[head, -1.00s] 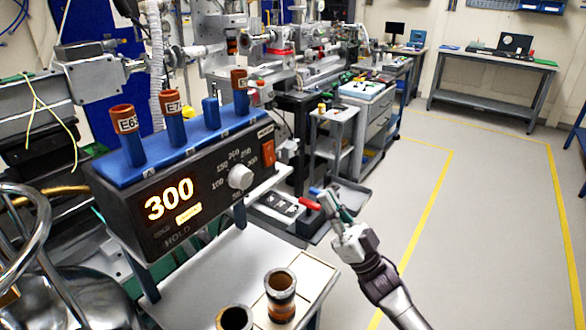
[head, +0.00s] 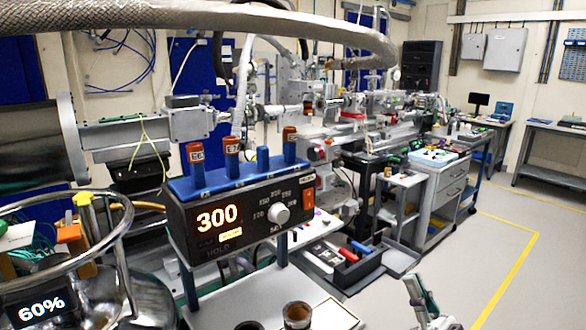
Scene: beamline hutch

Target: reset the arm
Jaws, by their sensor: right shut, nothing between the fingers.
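My right gripper (head: 416,288) shows at the bottom of the head view, right of centre, over the grey floor. Its fingers are closed together, with nothing between them. It is to the right of the heater controller (head: 240,222), a dark box with a lit 300 display, and touches nothing that I can see. Most of the right arm is cut off by the bottom edge. My left gripper is not in view.
Sample tubes stand on the controller's blue top (head: 228,176). Two brown-rimmed cups, one of them this cup (head: 297,314), stand on the white shelf (head: 240,298). A dark tray (head: 366,268) and a drawer cabinet (head: 440,200) lie beyond. Floor (head: 470,262) is open at right.

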